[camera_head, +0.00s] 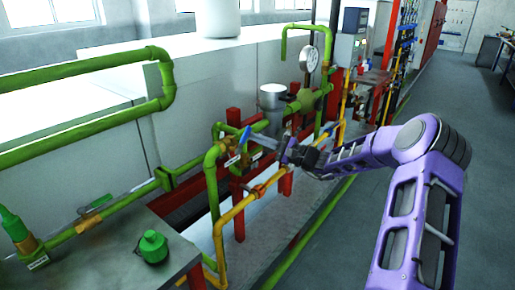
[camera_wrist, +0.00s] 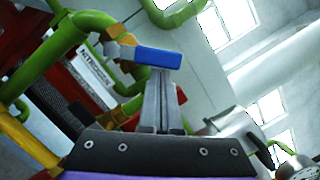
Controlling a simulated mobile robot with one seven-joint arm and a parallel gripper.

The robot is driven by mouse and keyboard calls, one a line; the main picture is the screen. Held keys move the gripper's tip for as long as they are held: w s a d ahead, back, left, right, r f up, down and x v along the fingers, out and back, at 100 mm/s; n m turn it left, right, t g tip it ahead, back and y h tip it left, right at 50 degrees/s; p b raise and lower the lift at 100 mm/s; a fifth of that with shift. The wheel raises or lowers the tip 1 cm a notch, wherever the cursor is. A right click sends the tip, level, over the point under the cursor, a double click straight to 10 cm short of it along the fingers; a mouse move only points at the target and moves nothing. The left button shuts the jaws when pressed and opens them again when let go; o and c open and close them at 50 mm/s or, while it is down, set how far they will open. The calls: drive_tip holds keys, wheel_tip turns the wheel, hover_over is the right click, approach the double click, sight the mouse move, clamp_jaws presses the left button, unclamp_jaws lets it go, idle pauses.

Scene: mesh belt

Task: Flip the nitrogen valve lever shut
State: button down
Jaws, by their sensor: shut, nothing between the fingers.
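The nitrogen valve lever has a blue handle (camera_head: 244,136) and sits on the green pipework left of my gripper in the head view. In the wrist view the blue handle (camera_wrist: 158,58) lies nearly level across my fingertips. It joins a brass-coloured valve part (camera_wrist: 119,48) on a green pipe. A white label reading "NITROGEN" (camera_wrist: 97,79) is beside the valve. My gripper (camera_wrist: 159,76) is shut and empty, its tips right at the handle's lower edge. I cannot tell whether they touch it. In the head view my gripper (camera_head: 260,143) is small and partly lost among the pipes.
A yellow pipe (camera_head: 233,213) runs below the valve, with red posts (camera_head: 285,181) nearby. A pressure gauge (camera_head: 309,59) and a grey metal canister (camera_head: 272,97) stand behind. The floor at right is open.

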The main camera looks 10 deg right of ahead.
drive_tip(key=n, duration=0.1)
drive_tip(key=r+n+b, duration=0.1)
drive_tip(key=a+n+g+b, duration=0.1)
drive_tip(key=n, duration=0.1)
drive_tip(key=shift+s+r, duration=0.35)
drive_tip(key=shift+s, duration=0.05)
drive_tip(key=shift+s+a+r+b, duration=0.2)
drive_tip(key=shift+a+r+b, duration=0.1)
drive_tip(key=shift+r, duration=0.2)
approach(247, 131)
drive_tip(key=d, duration=0.5)
drive_tip(key=shift+w+a+f, duration=0.25)
drive_tip(key=shift+w+f, duration=0.1)
drive_tip(key=shift+w, duration=0.15)
